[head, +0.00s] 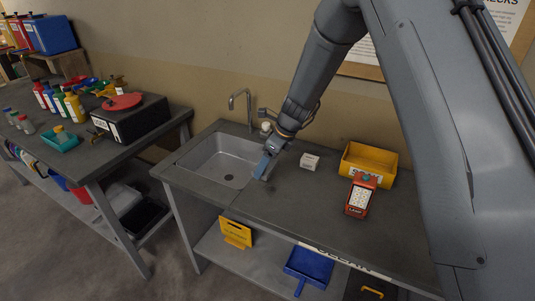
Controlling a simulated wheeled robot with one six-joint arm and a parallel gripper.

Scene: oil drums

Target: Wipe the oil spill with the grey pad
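My gripper (265,172) points down at the workbench (285,205), just right of the sink. Its fingers are small and seen from the side, so I cannot tell whether they are open or shut, or whether they hold anything. A small dark patch (270,187) lies on the bench top just below the fingertips; it may be oil or a shadow. I cannot make out the grey pad as a separate thing.
The sink (222,160) with its tap (241,103) is left of my gripper. A white box (310,161), a yellow bin (369,162) and a red lamp (361,196) stand to the right. Bottles and a black box (130,118) fill the left bench. The front middle of the bench is clear.

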